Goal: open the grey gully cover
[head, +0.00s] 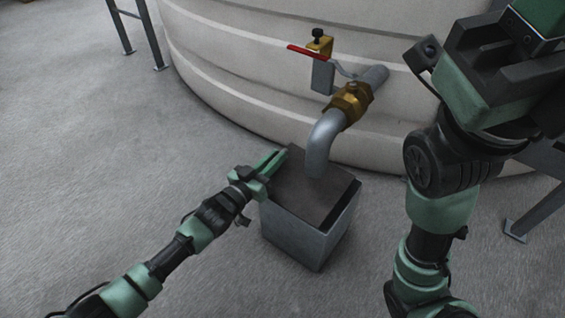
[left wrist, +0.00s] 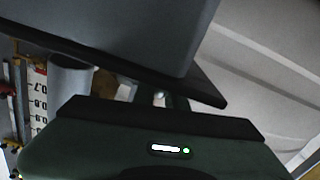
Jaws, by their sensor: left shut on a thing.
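The gully is a grey square box (head: 288,238) on the floor, with a dark brownish top (head: 303,190) that I take for the gully cover. A darker strip (head: 342,205) runs along its right side. I cannot tell whether the cover stands raised or shifted. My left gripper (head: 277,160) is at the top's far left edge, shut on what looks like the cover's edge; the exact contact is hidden. In the left wrist view, the grey box wall (left wrist: 130,25) and a dark rim (left wrist: 210,88) show close to the gripper.
A grey pipe (head: 320,145) bends down from the large pale tank (head: 235,75), its end right over the box top. A brass valve (head: 350,102) with a red lever (head: 308,51) sits above. My right arm fills the right side.

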